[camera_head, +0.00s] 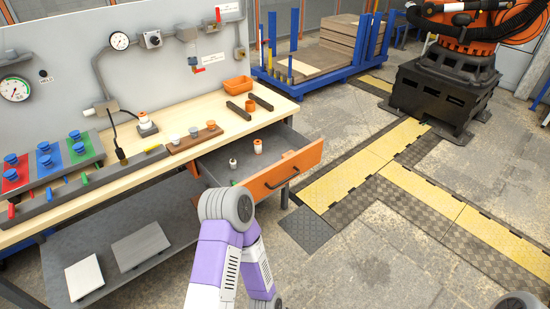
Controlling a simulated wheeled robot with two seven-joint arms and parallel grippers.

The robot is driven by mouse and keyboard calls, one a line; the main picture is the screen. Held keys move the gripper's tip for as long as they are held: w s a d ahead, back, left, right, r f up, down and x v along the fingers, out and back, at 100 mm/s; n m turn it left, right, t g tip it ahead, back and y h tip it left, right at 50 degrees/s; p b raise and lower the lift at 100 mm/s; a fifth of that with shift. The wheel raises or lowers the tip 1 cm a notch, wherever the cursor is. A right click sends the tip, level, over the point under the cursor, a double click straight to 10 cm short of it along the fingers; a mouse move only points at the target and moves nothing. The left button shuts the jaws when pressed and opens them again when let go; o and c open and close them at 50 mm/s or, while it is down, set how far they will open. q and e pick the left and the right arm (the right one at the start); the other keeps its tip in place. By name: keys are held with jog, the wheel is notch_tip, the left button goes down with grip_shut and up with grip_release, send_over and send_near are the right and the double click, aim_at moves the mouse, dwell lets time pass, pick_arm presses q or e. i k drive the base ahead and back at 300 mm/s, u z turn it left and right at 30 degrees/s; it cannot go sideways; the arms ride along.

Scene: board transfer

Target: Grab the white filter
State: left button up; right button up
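Several small white pieces are on or in the workbench, and I cannot tell which one is the white filter. Two pale-topped pieces (174,139) and (193,131) sit in a brown wooden block. In the open drawer, a small white piece (233,163) and a white piece with an orange top (258,146) stand apart. My purple and grey arm rises in front of the drawer; neither gripper shows.
The open drawer (285,176) has an orange front and juts toward me. An orange bin (237,84) and dark bars sit at the bench's right end. A lower shelf (180,222) holds two flat plates.

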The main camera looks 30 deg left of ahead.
aim_at(257, 143)
jog(key=u, duration=0.7)
jog(key=i, duration=0.65)
jog(key=u, duration=0.7)
